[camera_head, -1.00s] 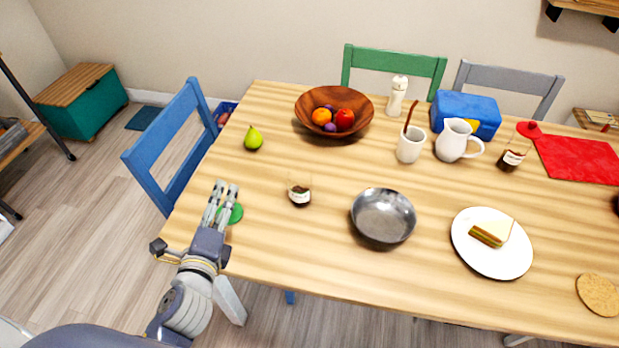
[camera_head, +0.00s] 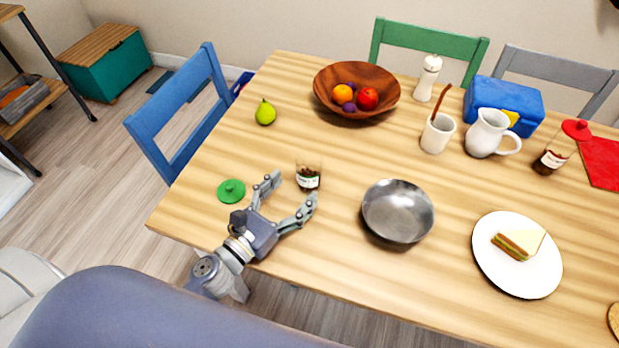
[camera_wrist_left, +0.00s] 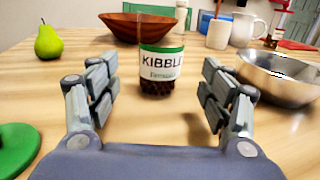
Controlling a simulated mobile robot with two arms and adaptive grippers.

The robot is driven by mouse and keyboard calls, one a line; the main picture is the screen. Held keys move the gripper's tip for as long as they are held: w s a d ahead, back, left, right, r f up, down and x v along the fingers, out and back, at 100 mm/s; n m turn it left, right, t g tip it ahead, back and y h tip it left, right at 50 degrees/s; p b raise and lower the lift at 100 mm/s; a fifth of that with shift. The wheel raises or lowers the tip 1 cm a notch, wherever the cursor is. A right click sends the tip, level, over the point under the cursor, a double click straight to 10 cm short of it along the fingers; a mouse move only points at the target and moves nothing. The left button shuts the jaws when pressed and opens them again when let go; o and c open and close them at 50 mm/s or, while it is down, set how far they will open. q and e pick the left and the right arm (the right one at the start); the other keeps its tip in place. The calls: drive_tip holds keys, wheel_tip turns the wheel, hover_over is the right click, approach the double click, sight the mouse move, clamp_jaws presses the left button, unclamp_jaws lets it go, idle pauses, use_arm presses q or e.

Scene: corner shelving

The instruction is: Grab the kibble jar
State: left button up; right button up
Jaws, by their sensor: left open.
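The kibble jar (camera_head: 308,177) is a small clear jar with dark contents and a white and green label. It stands upright on the table without a lid on it. In the left wrist view the jar (camera_wrist_left: 161,64) is straight ahead, its label reading "KIBBL". My left gripper (camera_head: 293,191) is open and low over the table, its fingers pointing at the jar. In the left wrist view the fingers (camera_wrist_left: 160,92) are spread, with the jar centred just beyond them. My right gripper is not in view.
A green lid (camera_head: 231,191) lies left of my gripper. A metal bowl (camera_head: 397,211) stands to the jar's right. A pear (camera_head: 265,112) and a wooden fruit bowl (camera_head: 330,98) are behind. A plate (camera_head: 491,268) with a sandwich is farther right. The table between gripper and jar is clear.

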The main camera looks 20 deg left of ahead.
sight(316, 164)
use_arm(q)
drive_tip(key=shift+w+d+r, duration=0.15)
drive_tip(key=shift+w, duration=0.3)
drive_tip(key=shift+w+d+r, duration=0.1)
drive_tip(key=shift+w+r, duration=0.05)
drive_tip(key=shift+w, duration=0.3)
drive_tip(key=p+x, duration=0.1)
drive_tip(key=x, duration=0.4)
drive_tip(key=shift+w+d+f+p, duration=0.1)
drive_tip(key=shift+w+p, duration=0.05)
drive_tip(key=shift+p, duration=0.2)
drive_tip(key=c, duration=1.4)
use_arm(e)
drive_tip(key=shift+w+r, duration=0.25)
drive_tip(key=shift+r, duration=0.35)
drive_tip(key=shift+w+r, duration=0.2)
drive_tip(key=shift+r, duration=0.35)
